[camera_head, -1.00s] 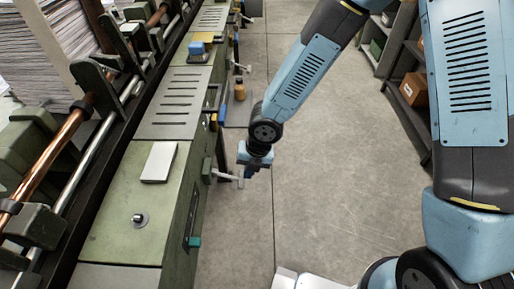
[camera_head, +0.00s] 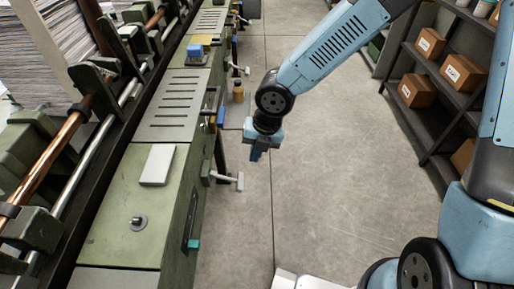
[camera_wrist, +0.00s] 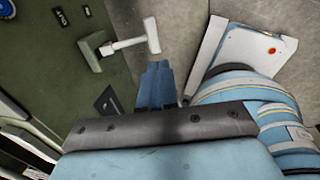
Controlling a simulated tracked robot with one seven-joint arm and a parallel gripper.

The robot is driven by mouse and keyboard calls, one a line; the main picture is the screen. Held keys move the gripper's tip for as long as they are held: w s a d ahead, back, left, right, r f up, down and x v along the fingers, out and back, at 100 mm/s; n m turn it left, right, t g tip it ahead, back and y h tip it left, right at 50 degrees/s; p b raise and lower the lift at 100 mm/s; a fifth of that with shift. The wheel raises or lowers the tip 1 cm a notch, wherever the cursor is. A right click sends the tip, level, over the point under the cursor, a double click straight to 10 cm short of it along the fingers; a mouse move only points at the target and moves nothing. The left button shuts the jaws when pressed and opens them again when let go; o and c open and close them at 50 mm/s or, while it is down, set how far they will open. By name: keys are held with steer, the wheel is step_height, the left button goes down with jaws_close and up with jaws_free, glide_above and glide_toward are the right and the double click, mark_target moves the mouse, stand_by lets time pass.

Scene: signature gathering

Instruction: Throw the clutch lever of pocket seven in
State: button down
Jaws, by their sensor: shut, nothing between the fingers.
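A pale T-handled lever (camera_head: 226,178) sticks out from a dark green bracket (camera_head: 206,173) on the side of the green machine, over the aisle. The wrist view shows the same lever (camera_wrist: 131,43) at the upper left, with its crossbar end toward the middle. My gripper (camera_head: 256,155) is shut and empty. It hangs over the aisle, up and to the right of the lever's end in the head view. In the wrist view my fingertips (camera_wrist: 157,72) are just below the crossbar, with a gap between them. Small dark plates (camera_wrist: 61,16) on the machine's side are too small to read surely.
The green machine (camera_head: 117,215) runs along the left, with a pale flat block (camera_head: 157,164) on top. Shelves with boxes (camera_head: 418,90) stand at right. The aisle floor (camera_head: 330,165) is clear.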

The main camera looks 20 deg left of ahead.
steer(key=shift+v, duration=0.85)
steer(key=shift+s, duration=0.1)
